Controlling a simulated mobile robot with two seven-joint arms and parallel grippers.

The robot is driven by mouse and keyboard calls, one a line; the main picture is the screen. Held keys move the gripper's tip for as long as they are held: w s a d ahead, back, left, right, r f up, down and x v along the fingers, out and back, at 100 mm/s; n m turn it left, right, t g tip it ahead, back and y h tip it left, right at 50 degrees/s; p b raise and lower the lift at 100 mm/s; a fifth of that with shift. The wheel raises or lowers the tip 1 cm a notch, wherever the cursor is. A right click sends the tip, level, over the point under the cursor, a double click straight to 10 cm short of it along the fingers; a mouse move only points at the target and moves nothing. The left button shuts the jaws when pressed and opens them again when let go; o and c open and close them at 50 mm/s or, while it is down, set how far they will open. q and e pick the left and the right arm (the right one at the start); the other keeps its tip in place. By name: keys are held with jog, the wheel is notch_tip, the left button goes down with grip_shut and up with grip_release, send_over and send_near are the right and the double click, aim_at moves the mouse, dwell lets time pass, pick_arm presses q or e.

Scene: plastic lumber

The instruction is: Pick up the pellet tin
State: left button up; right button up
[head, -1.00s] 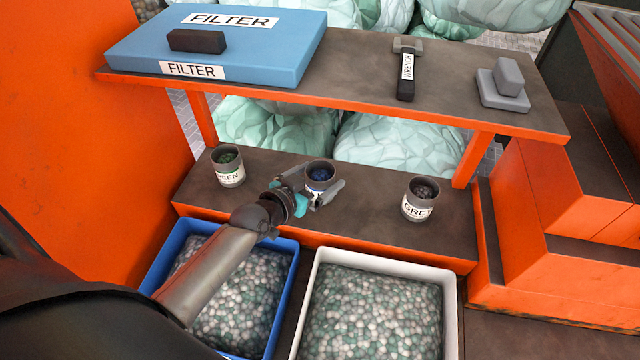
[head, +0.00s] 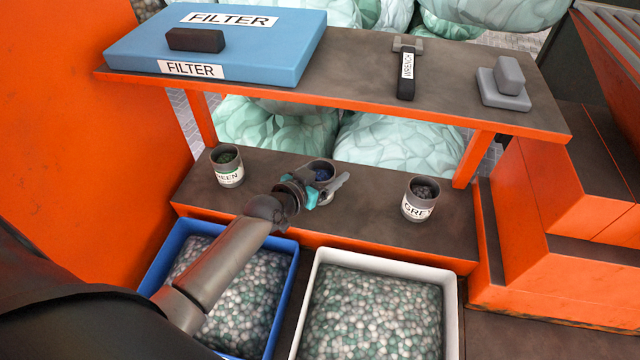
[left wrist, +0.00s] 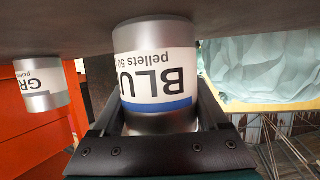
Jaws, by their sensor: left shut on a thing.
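The tin of blue pellets (head: 322,170) stands on the lower shelf, in the middle of three tins. In the left wrist view the blue pellet tin (left wrist: 155,70) shows upside down, its label reading "BLU" and "pellets 50". My left gripper (head: 325,188) is shut on this tin, one finger on each side. In the left wrist view the left gripper (left wrist: 160,120) has its dark fingers against the tin's sides. The tin seems to rest on the shelf. A green pellet tin (head: 227,166) stands to the left and a grey pellet tin (head: 420,199) to the right. My right gripper is not in view.
A blue bin (head: 290,285) and a white bin (head: 452,310) of pellets stand in front. The lower shelf (head: 375,190) is clear between tins.

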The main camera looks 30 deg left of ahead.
pick_arm(q)
jog(key=c, duration=0.5)
